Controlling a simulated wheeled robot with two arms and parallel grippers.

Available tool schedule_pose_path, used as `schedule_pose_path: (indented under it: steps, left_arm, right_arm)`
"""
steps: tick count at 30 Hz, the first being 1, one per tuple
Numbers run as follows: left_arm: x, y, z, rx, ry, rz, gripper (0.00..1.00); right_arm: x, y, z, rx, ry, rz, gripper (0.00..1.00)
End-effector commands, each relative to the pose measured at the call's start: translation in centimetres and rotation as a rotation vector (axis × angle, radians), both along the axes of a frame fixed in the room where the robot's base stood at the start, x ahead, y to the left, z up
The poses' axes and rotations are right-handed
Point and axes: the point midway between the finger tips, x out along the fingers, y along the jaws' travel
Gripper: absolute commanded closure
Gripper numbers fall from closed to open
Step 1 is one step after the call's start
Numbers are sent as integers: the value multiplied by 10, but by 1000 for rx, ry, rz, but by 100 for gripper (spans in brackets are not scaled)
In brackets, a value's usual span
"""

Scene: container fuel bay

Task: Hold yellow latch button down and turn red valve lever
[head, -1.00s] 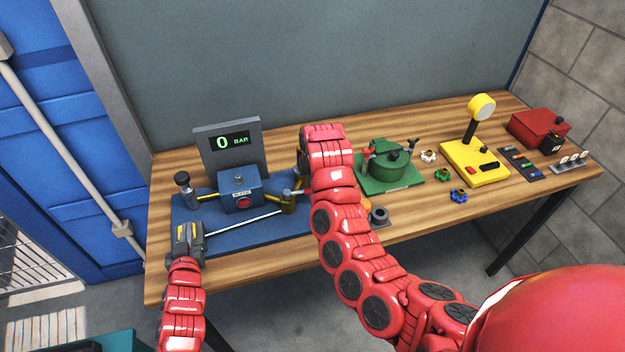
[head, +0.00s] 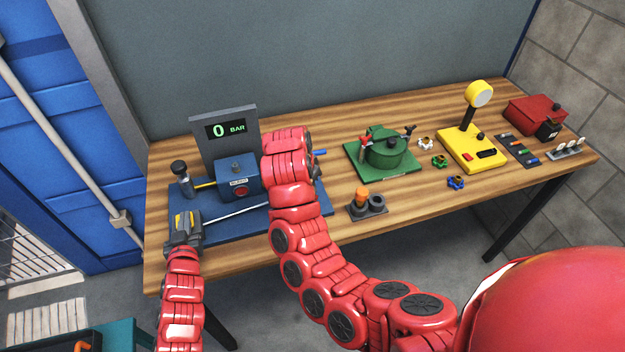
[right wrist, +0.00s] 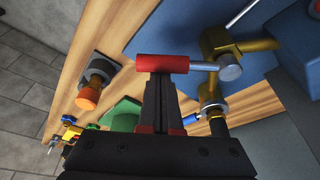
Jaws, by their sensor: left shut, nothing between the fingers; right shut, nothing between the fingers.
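A blue board (head: 235,231) carries a blue box (head: 239,172) with a red round face and a grey rod. In the right wrist view the red valve lever (right wrist: 160,63) sticks out on a grey stem from a brass-yellow valve (right wrist: 215,45). My right gripper (right wrist: 163,82) is shut and empty, its dark fingers right at the lever; contact is unclear. In the head view my right arm hides it and the lever. My left gripper (head: 185,222) is shut at the board's front-left corner. Yellow shows there, but I cannot tell whether it is the latch button.
A display (head: 225,135) reads 0 BAR behind the box. To the right stand a green pot-like fixture (head: 384,148), an orange-capped holder (head: 362,194), small coloured knobs, a yellow stand (head: 472,153) and a red box (head: 530,113). The front right of the table is clear.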

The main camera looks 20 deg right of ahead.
Motion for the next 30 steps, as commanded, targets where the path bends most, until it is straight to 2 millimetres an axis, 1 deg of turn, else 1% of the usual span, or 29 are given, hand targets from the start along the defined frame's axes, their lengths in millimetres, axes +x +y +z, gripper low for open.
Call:
schedule_pose_path:
  steps: [3,6,18,30]
  left_arm:
    - [-1,0,-3,-1,6,1,100]
    - [-1,0,-3,-1,6,1,100]
    - [-1,0,-3,-1,6,1,100]
    - [-1,0,-3,-1,6,1,100]
  right_arm:
    - [-7,8,-1,2,4,-98,100]
    - [-11,14,-1,1,2,-135,100]
    - [-23,35,0,1,0,-131,100]
    - [-26,45,0,0,1,-133,100]
